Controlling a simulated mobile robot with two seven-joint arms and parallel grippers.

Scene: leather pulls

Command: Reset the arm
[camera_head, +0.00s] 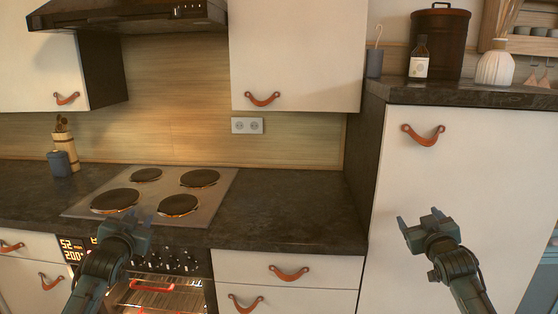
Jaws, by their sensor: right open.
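My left gripper (126,216) is in front of the cooktop's front edge, above the oven, with its arm coming in from the lower left. Its fingers blend into the dark stove behind, so I cannot tell how far apart they are. My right gripper (419,217) is open and empty, raised in front of the tall white cabinet door (450,180). Its arm comes in from the lower right. I see nothing held in either gripper.
The cooktop (222,189) has several round plates on a dark counter (290,208). Below it is a lit oven (165,298). White drawers (330,268) and cabinets carry leather pulls. A wooden utensil holder (66,153) stands left. A bottle (419,60) and canister (440,35) stand upper right.

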